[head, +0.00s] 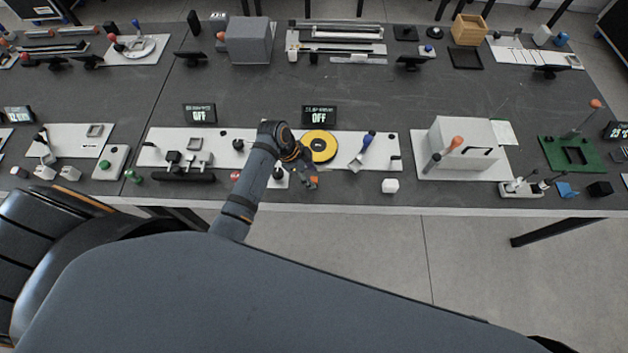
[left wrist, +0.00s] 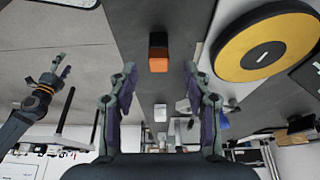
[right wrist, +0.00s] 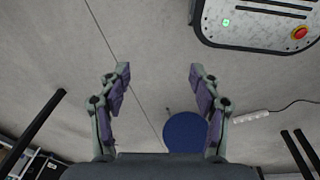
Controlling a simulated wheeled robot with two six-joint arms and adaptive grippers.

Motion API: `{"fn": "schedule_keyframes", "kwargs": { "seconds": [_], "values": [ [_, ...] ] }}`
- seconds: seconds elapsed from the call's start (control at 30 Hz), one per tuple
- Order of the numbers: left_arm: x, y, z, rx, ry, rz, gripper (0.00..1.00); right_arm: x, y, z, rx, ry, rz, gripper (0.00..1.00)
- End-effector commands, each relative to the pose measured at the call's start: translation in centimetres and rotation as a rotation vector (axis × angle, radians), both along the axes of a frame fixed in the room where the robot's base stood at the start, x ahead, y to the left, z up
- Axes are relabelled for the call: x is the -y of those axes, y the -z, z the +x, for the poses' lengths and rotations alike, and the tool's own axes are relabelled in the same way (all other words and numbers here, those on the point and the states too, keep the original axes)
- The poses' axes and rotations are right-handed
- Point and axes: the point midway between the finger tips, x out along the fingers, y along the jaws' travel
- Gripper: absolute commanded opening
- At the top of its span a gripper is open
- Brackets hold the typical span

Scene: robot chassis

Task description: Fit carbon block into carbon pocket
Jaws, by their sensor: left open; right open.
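A small block with an orange face and a dark top (left wrist: 158,52) lies ahead of my left gripper, between the lines of its fingers in the left wrist view. Its orange side shows in the head view (head: 314,181). My left gripper (head: 306,172) is open and empty, low over the table's front edge. A black block (head: 600,188) lies at the far right, beside a green board (head: 555,148) with a dark square frame (head: 577,155). I cannot tell for certain which of these are the carbon block and pocket. My right gripper (right wrist: 158,82) is open and empty above the floor; it also shows in the left wrist view (left wrist: 60,72).
A yellow disc (head: 319,146) lies on a white panel just beyond my left gripper. A white box (head: 463,143) with an orange-tipped handle stands left of the green board. The table's middle strip is clear.

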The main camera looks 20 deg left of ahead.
Motion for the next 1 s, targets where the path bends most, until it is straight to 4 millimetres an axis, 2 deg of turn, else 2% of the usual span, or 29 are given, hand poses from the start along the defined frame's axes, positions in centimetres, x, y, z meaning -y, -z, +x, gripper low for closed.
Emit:
{"fn": "schedule_keyframes", "kwargs": {
  "seconds": [0.07, 0.2, 0.33, 0.47, 0.8, 1.0],
  "values": [
    [0.4, 1.1, -0.1, -0.006, -0.001, -0.001, 0.49, 0.0, -1.0, 0.0, 0.000, 0.000, 0.000, 0.64],
    [1.1, 2.9, 0.2, -0.001, -0.001, -0.001, 0.49, 0.0, -0.8, -0.9, -0.014, 0.000, 0.000, 0.64],
    [1.2, 3.3, 0.3, 0.000, 0.000, 0.000, 0.49, 0.0, -0.7, -2.0, -0.032, 0.001, -0.001, 0.64],
    [1.2, 3.3, 0.3, 0.000, 0.000, 0.001, 0.48, 0.0, -0.7, -2.2, -0.035, 0.002, 0.000, 0.64],
    [1.2, 3.3, 0.2, 0.000, 0.000, 0.001, 0.01, 0.0, -0.7, -1.8, -0.028, 0.001, -0.001, 0.64],
    [1.1, 3.3, 0.2, 0.000, 0.000, 0.001, 0.00, 0.0, -0.7, -1.6, -0.025, 0.001, 0.000, 0.64]
  ]
}}
